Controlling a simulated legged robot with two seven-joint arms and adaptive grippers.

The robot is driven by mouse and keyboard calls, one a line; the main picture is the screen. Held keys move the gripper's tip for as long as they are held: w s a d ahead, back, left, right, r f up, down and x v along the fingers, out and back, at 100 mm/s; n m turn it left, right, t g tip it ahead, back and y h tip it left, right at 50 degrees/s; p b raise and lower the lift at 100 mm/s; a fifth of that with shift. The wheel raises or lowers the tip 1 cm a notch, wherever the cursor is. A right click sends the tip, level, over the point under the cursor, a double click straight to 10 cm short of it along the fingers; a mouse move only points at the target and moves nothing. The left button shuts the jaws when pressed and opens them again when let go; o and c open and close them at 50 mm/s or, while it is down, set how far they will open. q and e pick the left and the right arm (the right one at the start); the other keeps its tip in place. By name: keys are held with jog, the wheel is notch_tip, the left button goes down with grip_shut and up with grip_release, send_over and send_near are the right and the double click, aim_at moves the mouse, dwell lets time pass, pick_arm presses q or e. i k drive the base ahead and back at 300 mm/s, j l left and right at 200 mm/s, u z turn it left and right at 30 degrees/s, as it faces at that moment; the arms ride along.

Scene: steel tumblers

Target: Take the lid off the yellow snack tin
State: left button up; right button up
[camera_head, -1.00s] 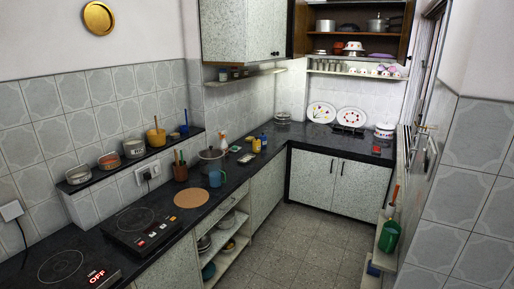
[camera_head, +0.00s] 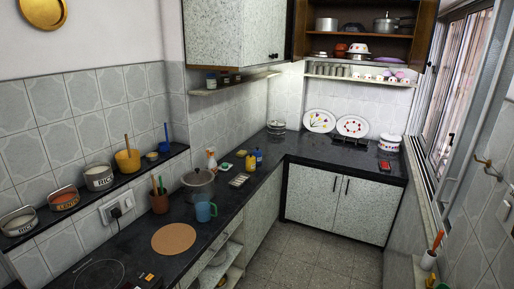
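Neither of my grippers is in view. I cannot tell for sure which thing is the yellow snack tin. A small yellow container (camera_head: 251,163) stands on the dark counter beside a blue bottle (camera_head: 258,158). A larger yellow pot (camera_head: 127,161) with a handle or spoon sticking up stands on the narrow wall shelf at left. A small low yellowish item (camera_head: 152,157) sits to its right. They are too small to make out a lid.
The dark counter (camera_head: 135,240) runs along the left wall and turns right at the back. On it are a cork-coloured round mat (camera_head: 174,239), a blue mug (camera_head: 206,211), a lidded pot (camera_head: 199,186) and a utensil holder (camera_head: 159,202). The tiled floor (camera_head: 300,250) is clear.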

aim_at(251, 157)
jog(key=i+z, duration=0.2)
jog(key=i, duration=0.4)
jog(key=i+z, duration=0.2)
jog(key=i, duration=0.45)
jog(key=i+j+z, duration=0.2)
jog(key=i, duration=0.4)
